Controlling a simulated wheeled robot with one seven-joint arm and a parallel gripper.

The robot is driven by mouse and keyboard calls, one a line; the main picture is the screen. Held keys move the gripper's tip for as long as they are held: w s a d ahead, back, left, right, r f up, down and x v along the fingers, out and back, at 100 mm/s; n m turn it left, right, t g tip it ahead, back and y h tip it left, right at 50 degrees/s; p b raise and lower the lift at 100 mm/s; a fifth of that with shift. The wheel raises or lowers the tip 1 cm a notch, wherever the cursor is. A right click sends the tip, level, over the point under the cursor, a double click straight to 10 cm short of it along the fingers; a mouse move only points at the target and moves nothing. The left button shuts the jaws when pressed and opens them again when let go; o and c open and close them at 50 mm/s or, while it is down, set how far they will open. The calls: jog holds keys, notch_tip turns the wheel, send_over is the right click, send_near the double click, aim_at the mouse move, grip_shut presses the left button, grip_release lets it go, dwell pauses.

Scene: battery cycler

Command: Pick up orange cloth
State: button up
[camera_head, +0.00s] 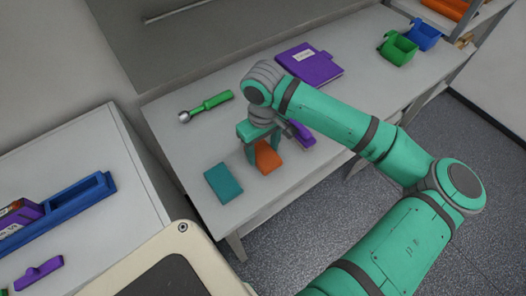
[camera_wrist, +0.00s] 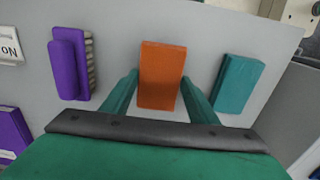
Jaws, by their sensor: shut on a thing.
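The orange cloth (camera_head: 267,157) is a small folded rectangular block near the front edge of the grey table. My green gripper (camera_head: 261,152) reaches down over it from above. In the wrist view the orange cloth (camera_wrist: 161,76) sits between the two fingers of my gripper (camera_wrist: 161,92), one on each side. The gripper is shut on the cloth. Whether the cloth rests on the table or is slightly raised, I cannot tell.
A teal cloth (camera_head: 223,183) lies close on the left, and a purple brush (camera_head: 300,133) close on the right. Behind are a green-handled tool (camera_head: 210,104) and a purple binder (camera_head: 310,64). Green (camera_head: 398,49) and blue (camera_head: 424,36) bins stand at the far right.

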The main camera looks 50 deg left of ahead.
jog(key=s+d+r, duration=0.7)
jog(key=s+r, duration=0.4)
jog(key=s, duration=0.1)
jog(key=shift+r, duration=0.25)
jog(key=shift+s, duration=0.1)
